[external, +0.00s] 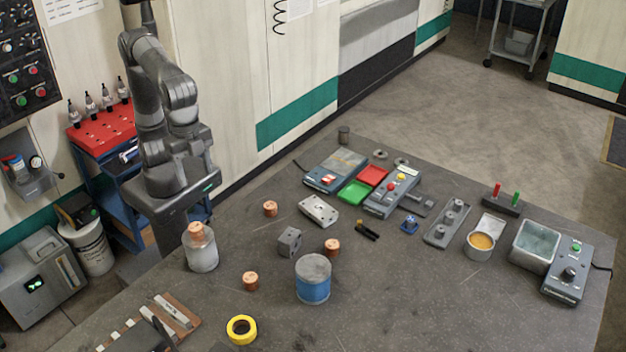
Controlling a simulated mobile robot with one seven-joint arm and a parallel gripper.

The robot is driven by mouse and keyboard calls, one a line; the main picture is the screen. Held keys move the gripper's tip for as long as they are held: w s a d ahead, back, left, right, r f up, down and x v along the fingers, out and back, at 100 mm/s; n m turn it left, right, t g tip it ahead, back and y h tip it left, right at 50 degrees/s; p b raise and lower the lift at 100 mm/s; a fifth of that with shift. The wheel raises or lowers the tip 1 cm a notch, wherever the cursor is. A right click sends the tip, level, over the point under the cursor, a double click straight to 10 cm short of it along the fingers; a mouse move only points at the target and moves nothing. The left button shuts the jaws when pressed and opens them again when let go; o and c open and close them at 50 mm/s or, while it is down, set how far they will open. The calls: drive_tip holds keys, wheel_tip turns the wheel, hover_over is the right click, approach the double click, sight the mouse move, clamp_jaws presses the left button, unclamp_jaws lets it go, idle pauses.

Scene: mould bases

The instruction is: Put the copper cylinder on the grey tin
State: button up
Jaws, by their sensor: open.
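A pale grey tin (201,257) stands at the left edge of the table. A copper cylinder (196,231) stands upright on its top. Three more copper cylinders stand on the table: one (270,209) behind and right of the grey tin, one (250,281) in front and right of it, and one (332,247) behind a blue tin with a grey top (313,284). My arm rises at the left and runs out of the picture at the top. My gripper is out of view.
A grey block (289,242) and a metal plate (318,210) lie mid-table. A yellow tape roll (242,329) lies at the front. Red (372,176) and green (355,193) trays and control boxes stand at the back. A cup (480,246) and open container (534,246) are at right.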

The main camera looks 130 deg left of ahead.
drive_tip(key=s+a+f+n+t, duration=0.1)
drive_tip(key=s+a+f+t, duration=0.1)
drive_tip(key=s+a, duration=1)
drive_tip(key=s+a+f+t, duration=0.1)
drive_tip(key=s+a+f, duration=0.2)
drive_tip(key=s+f, duration=0.1)
drive_tip(key=s+a+f+t, duration=0.1)
drive_tip(key=s+a+f, duration=0.1)
drive_tip(key=s+f, duration=0.2)
drive_tip(key=s, duration=0.3)
drive_tip(key=shift+a+n+t, duration=0.4)
